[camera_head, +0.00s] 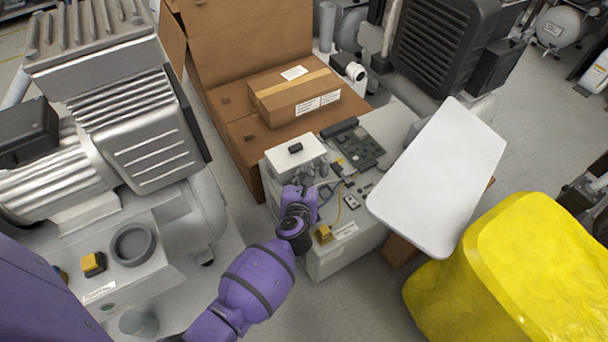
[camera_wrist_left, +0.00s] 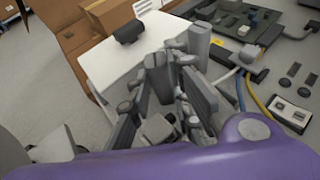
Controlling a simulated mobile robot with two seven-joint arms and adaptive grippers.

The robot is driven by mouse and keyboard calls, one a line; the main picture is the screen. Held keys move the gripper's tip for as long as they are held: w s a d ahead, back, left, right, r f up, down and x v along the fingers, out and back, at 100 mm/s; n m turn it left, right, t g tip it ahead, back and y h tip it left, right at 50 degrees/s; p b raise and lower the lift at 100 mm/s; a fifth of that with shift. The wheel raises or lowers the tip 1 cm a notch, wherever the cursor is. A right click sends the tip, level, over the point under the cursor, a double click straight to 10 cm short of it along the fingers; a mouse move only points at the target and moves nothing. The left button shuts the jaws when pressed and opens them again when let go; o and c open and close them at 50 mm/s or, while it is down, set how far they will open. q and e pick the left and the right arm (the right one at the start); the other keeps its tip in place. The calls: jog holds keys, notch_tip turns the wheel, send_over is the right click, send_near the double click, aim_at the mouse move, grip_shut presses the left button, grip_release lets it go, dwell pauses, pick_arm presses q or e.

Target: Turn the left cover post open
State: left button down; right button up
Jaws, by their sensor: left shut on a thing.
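My left gripper (camera_head: 306,172) reaches down to the near left part of an opened light grey control box (camera_head: 338,260). In the left wrist view its fingers (camera_wrist_left: 176,68) are closed together at a short grey post (camera_wrist_left: 199,42), which I take to be the left cover post. The fingers hide much of the post, so its turn angle cannot be read. My right gripper is not in view.
A circuit board (camera_head: 354,146) and wires lie beside the post inside the box. A cardboard box (camera_head: 293,97) stands behind. A big compressor (camera_head: 120,110) fills the left.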

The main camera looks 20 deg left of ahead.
pick_arm(q)
jog(key=c, duration=1.6)
grip_release()
jog(key=v, duration=0.7)
jog(key=shift+s+d, duration=0.15)
jog(key=shift+s, duration=0.1)
